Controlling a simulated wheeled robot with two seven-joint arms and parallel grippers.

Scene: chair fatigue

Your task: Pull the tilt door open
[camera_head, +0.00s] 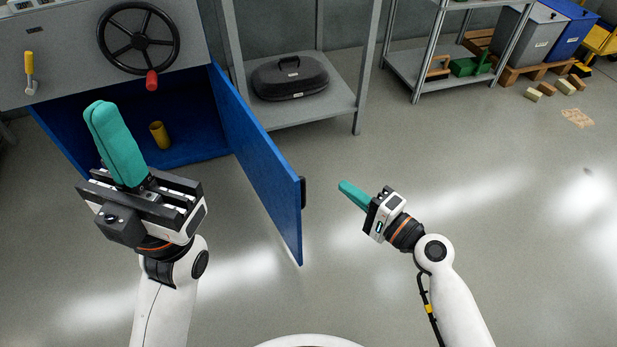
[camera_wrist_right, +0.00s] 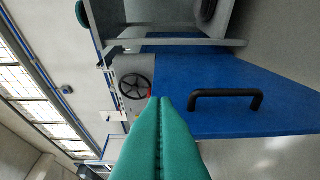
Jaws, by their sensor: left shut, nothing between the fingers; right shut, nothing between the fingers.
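The blue door (camera_head: 262,160) stands swung open from the right side of the blue cabinet (camera_head: 185,150). Its black bar handle (camera_head: 303,192) is on the door's right-hand face, near the free edge. In the right wrist view the door (camera_wrist_right: 200,70) shows with its handle (camera_wrist_right: 227,100) to the right of my fingers. My right gripper (camera_head: 343,185) is shut and empty, right of the handle and apart from it. Its teal fingers are pressed together in the wrist view (camera_wrist_right: 160,102). My left gripper (camera_head: 102,108) is shut and empty, in front of the cabinet opening, hiding part of it.
A yellow cylinder (camera_head: 159,135) stands inside the cabinet. A black handwheel (camera_head: 138,40) with a red knob and a yellow-handled lever (camera_head: 29,70) are on the panel above. A shelf (camera_head: 300,110) holding a black case stands behind the door.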

